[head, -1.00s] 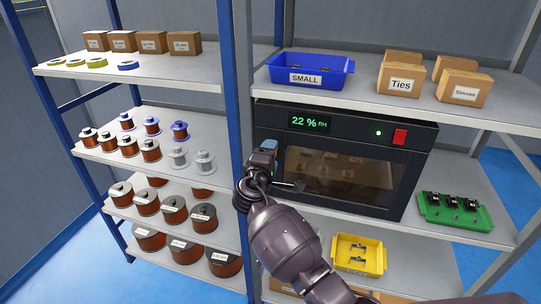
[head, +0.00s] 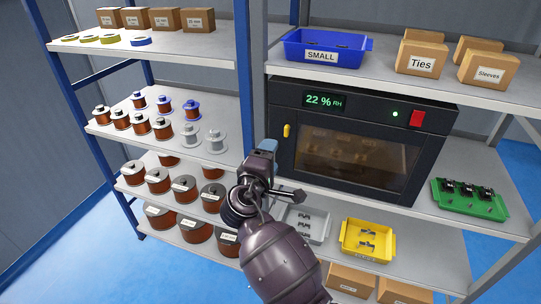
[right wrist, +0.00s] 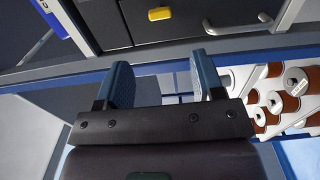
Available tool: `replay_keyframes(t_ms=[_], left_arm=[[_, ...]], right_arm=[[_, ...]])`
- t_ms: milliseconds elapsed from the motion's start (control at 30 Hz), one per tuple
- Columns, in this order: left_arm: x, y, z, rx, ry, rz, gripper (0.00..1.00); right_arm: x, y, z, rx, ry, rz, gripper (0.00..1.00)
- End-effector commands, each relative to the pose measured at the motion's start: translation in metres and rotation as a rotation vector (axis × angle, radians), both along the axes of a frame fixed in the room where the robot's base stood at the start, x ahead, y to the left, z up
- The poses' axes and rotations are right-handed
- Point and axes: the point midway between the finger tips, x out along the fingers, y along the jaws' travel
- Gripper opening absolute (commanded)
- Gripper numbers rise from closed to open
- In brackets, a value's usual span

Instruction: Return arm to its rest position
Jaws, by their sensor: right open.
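My right arm reaches up from the bottom of the head view. Its gripper (head: 263,147) is in front of the left edge of the dark cabinet (head: 432,140), just left of and below the cabinet's yellow latch (head: 287,130). In the right wrist view the gripper's two blue fingers (right wrist: 165,82) are spread apart with nothing between them. The yellow latch (right wrist: 159,13) shows beyond the fingers, with a gap. The cabinet door looks closed. My left gripper is not in view.
A shelf post (head: 249,60) stands close behind my gripper, with wire spools (head: 190,138) on shelves to the left. Below the cabinet are a grey tray (head: 322,226) and a yellow tray (head: 346,246). A green tray (head: 442,202) stands at right. A blue bin (head: 291,48) is above.

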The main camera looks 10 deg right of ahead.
Motion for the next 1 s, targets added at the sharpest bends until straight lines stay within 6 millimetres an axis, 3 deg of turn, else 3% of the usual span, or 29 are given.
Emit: replay_keyframes(t_ms=[333,600,767,1000], left_arm=[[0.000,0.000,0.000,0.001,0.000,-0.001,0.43],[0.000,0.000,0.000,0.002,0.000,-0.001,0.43],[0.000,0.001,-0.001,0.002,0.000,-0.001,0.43],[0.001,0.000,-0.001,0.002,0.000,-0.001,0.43]], right_arm=[[0.002,0.003,0.001,0.031,-0.026,0.023,0.62],[0.019,0.033,-0.003,0.446,-0.115,0.305,0.62],[0.006,0.024,-0.031,0.744,-0.133,0.415,0.62],[-0.049,-0.017,-0.096,1.178,-0.148,0.450,0.62]])
